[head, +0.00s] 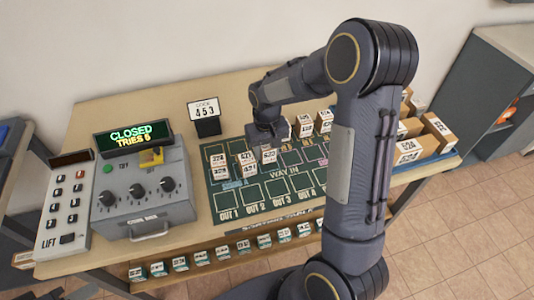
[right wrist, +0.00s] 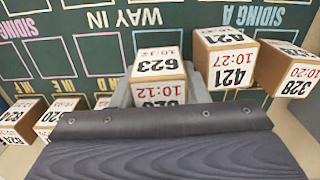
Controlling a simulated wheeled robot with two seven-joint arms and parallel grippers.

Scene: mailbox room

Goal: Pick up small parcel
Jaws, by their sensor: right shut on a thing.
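My right gripper (head: 264,133) points down over the green mat at the left part of its parcel row. It is shut on a small cube parcel (head: 269,156) with a white label. In the right wrist view this parcel (right wrist: 158,80) reads 623 and 10:12, and it sits between the grey fingers. Whether it touches the mat cannot be told. A parcel marked 421 (right wrist: 226,60) stands close beside it, and one marked 328 (right wrist: 290,68) stands farther out. My left gripper is not in view.
The green mat (head: 228,205) has OUT boxes and a WAY IN lane. More parcels (head: 305,126) are right of the gripper, with cartons (head: 408,151) at the right end.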

